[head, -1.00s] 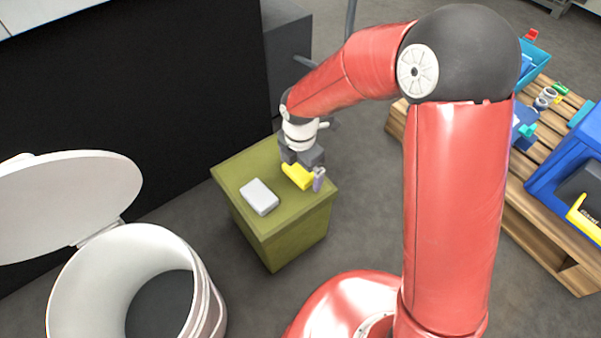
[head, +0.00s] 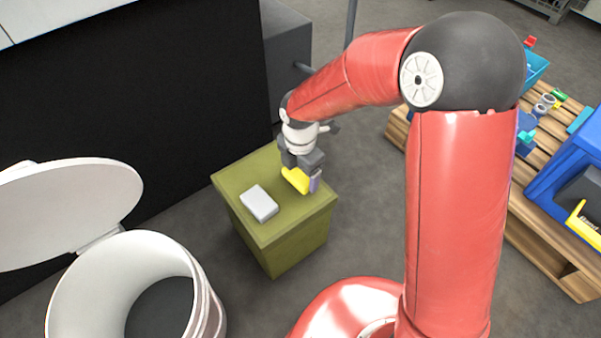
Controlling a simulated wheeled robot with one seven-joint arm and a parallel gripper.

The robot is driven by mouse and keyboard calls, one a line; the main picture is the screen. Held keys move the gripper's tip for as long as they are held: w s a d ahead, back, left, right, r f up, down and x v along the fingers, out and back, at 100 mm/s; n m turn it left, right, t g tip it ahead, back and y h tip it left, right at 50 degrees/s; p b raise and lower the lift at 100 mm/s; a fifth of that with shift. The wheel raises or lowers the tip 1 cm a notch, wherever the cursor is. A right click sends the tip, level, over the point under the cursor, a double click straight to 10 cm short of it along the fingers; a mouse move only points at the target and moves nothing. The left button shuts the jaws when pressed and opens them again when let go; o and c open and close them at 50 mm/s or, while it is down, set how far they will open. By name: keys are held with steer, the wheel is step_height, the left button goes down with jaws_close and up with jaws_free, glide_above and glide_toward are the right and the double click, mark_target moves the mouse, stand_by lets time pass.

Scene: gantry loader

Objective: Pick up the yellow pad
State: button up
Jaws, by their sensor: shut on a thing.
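The yellow pad (head: 295,180) is at my gripper (head: 302,178), over the back right part of the green box-shaped stand (head: 286,232). My gripper points down and is shut on the yellow pad; its fingers hide part of it. A small purple-grey piece (head: 314,184) shows at the right end of the pad, by a finger. I cannot tell whether the pad touches the stand top.
A light grey block (head: 259,203) lies on the stand, left of the pad. A white bin (head: 75,292) with its lid (head: 70,212) open stands at left. A wooden pallet (head: 555,250) with blue containers is at right. A black panel rises behind the stand.

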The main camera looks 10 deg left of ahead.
mark_target(301, 173)
step_height(301, 173, up, 19)
steer(key=p, duration=0.4)
